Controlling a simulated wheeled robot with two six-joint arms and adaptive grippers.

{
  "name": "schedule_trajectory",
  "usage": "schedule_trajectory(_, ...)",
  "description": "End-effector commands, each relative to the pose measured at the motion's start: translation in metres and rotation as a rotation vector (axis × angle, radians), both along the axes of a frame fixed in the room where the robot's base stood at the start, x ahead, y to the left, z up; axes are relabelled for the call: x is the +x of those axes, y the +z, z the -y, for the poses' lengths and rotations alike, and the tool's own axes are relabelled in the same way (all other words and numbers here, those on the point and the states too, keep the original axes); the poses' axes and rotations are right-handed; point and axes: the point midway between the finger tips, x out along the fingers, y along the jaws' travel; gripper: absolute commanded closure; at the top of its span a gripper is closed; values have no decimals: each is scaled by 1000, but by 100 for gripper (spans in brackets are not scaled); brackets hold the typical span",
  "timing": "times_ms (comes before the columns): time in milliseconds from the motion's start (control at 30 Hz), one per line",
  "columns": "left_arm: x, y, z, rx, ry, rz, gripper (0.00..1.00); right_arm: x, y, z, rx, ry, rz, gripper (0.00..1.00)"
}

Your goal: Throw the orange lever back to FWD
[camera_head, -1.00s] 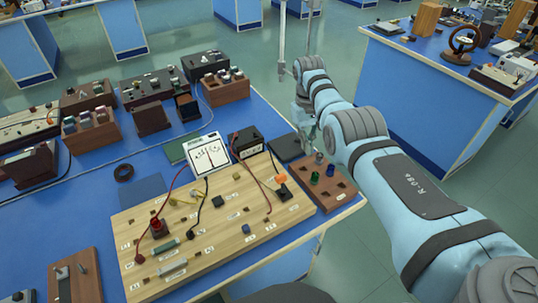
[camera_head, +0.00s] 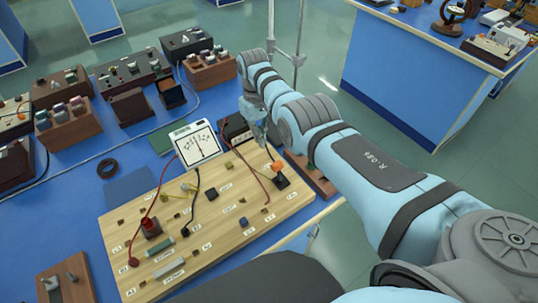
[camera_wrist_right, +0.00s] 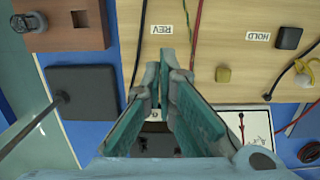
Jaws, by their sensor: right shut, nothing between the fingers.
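The orange lever (camera_head: 279,168) stands on a black base (camera_head: 281,181) near the right end of the wooden board (camera_head: 240,245). My right gripper (camera_head: 265,146) is just beyond and a little left of the lever in the head view, above the board's far edge. Its two teal fingers (camera_wrist_right: 168,62) are shut and empty, and point toward the REV label (camera_wrist_right: 170,29) in the right wrist view. The lever does not show in the wrist view. I cannot tell whether the fingers touch it. My left gripper is not in view.
A white meter (camera_head: 196,143) and a black box (camera_head: 232,130) stand behind the board. Red and black wires cross the board. A brown block (camera_head: 320,183) lies right of the lever, partly hidden by my arm. A HOLD label (camera_wrist_right: 258,36) shows in the wrist view.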

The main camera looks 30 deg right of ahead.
Motion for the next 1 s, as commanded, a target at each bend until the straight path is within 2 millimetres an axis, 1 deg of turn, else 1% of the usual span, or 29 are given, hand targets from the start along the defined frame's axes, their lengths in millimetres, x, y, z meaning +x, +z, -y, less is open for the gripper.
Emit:
schedule_trajectory(33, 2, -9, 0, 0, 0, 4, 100, -2, -16, 0, 1, 0, -3, 100)
schedule_trajectory(233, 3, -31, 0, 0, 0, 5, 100, -6, -62, 0, 0, 1, -3, 100)
schedule_trajectory(300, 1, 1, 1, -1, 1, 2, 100, -12, -44, 2, 0, 1, -3, 100)
schedule_trajectory(400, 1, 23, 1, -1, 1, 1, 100, -20, -37, 3, 0, 1, 0, 100)
schedule_trajectory(500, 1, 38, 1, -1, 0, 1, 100, -30, -35, 4, 0, 1, -1, 100)
schedule_trajectory(667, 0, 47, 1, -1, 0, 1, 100, -40, -33, 5, 0, 1, 0, 100)
schedule_trajectory(1000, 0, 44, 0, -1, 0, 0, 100, -42, -36, 5, 0, 1, 0, 100)
